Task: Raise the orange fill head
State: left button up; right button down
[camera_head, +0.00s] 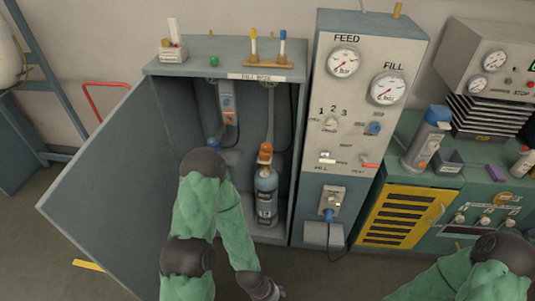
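The orange fill head (265,152) sits on top of a blue-grey cylinder (266,185) inside the open cabinet. A hose runs up from the fill head to a fitting under the cabinet top. The cylinder stands upright on the cabinet floor. My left arm arches up in front of the cabinet and comes down to a dark end, my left gripper (268,293), at the bottom edge of the view, below the cylinder and apart from it. Its fingers are too cut off to tell their state. My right arm shows at the lower right; its gripper is out of view.
The cabinet door (105,190) stands open to the left. A panel (365,110) with FEED and FILL gauges adjoins the cabinet on the right. A green bench (450,180) with a blue-topped bottle (428,140) is farther right. The floor before the panel is clear.

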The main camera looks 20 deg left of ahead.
aim_at(266, 156)
jog(key=i+u, duration=0.25)
jog(key=i, duration=0.3)
jog(key=i+u, duration=0.25)
jog(key=i, duration=0.3)
